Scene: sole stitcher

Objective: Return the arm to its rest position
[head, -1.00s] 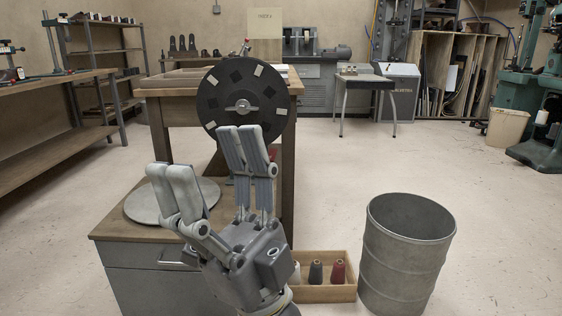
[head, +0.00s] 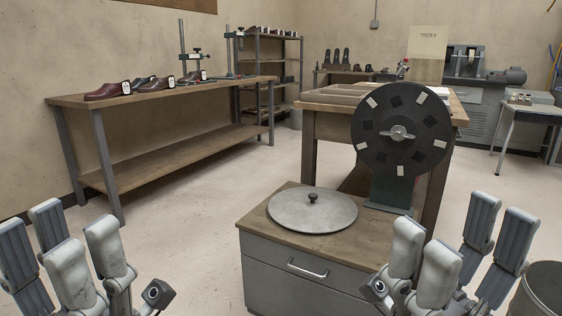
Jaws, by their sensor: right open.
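My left gripper (head: 75,250) is at the lower left of the head view. Its fingers point up and stand apart, with nothing between them. My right gripper (head: 455,255) is at the lower right, its fingers spread and empty. It is in front of the right end of a grey drawer cabinet (head: 275,268) with a wooden top. Both grippers are clear of the things around them. The lower parts of both arms are cut off by the frame's bottom edge.
On the cabinet are a round grey lid (head: 313,212) with a black knob and a black disc (head: 402,150) on a stand. A metal drum (head: 545,290) is at the right edge. A bench (head: 160,90) with shoes stands at the left wall. The floor between is clear.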

